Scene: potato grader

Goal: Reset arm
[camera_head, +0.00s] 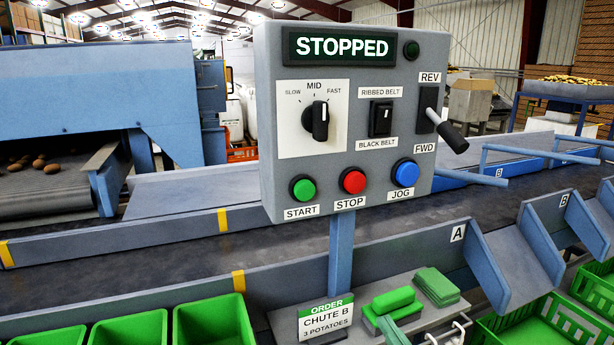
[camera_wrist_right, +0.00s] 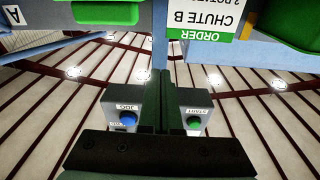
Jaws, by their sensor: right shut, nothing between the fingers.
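My right gripper (camera_head: 388,324) shows only in part at the bottom edge of the head view, as a green finger below the control panel and beside the green blocks. In the right wrist view its dark green fingers (camera_wrist_right: 160,95) are together with nothing between them. The grey control panel (camera_head: 265,120) stands beyond and above it. Its display (camera_head: 342,47) reads STOPPED. The panel shows upside down in the wrist view (camera_wrist_right: 180,97), behind the fingers, with the JOG and START buttons visible on either side. My left gripper is in neither view.
A post (camera_head: 341,255) carries the panel. An order sign (camera_head: 326,322) reads CHUTE B, 3 POTATOES. Green blocks (camera_head: 437,286) lie on a grey shelf. Green bins (camera_head: 214,320) line the front left, and a green crate (camera_head: 540,335) is at right. Conveyor walls (camera_head: 120,292) run behind.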

